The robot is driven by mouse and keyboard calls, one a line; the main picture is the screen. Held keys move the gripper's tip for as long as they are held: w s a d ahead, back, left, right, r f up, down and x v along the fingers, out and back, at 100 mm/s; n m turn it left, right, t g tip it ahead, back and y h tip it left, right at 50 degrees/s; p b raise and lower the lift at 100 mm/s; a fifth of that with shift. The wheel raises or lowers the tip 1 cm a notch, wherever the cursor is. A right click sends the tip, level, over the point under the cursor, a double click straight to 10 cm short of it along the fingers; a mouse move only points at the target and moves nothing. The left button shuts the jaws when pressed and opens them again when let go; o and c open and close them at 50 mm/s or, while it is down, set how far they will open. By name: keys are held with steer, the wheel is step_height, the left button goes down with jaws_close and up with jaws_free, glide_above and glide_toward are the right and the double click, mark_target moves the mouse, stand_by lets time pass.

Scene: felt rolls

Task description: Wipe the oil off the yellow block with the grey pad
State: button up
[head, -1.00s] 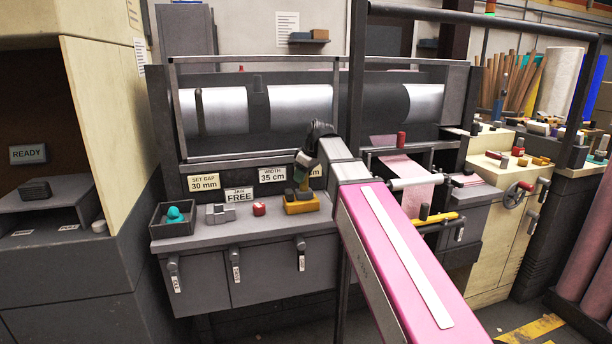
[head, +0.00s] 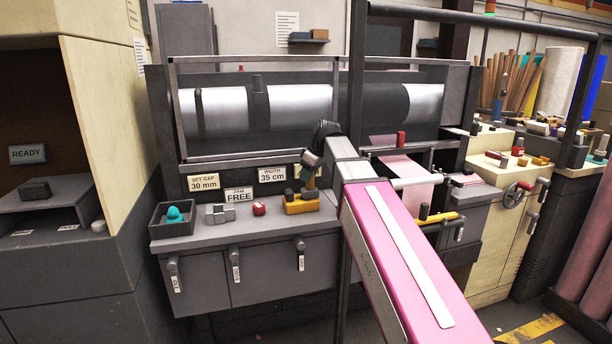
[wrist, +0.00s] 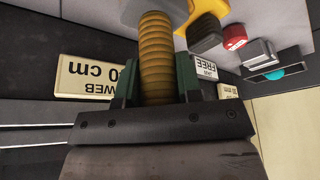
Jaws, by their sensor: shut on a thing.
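The yellow block (head: 301,206) sits on the grey bench, with dark knobs on top. It also shows at the top of the wrist view (wrist: 208,10). My gripper (head: 311,172) is just above and behind the block in the head view. In the wrist view my gripper (wrist: 157,78) has its green fingers shut on a ribbed ochre handle. A grey body (wrist: 153,10), apparently the grey pad, is at the handle's far end, beside the block. I cannot tell whether it touches the block. Its underside is hidden, and I cannot make out any oil.
On the bench (head: 250,233), left of the block, are a red button (head: 259,208), a grey clamp-like piece (head: 220,213) and a dark tray (head: 157,230) holding teal pieces. Sign plates and large rollers (head: 300,107) stand behind. A dark upright post (head: 357,80) rises near my arm.

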steer(key=shift+s+a+f, duration=0.1)
steer(key=shift+s+a, duration=0.1)
steer(key=shift+a, duration=0.35)
steer(key=shift+s+a, duration=0.15)
steer(key=shift+a, duration=0.35)
steer(key=shift+d, duration=0.1)
steer(key=shift+w+d, duration=0.2)
steer(key=shift+d, duration=0.3)
steer(key=shift+w+d, duration=0.15)
steer(key=shift+d, duration=0.35)
steer(key=shift+r, duration=0.25)
steer(key=shift+r, duration=0.7)
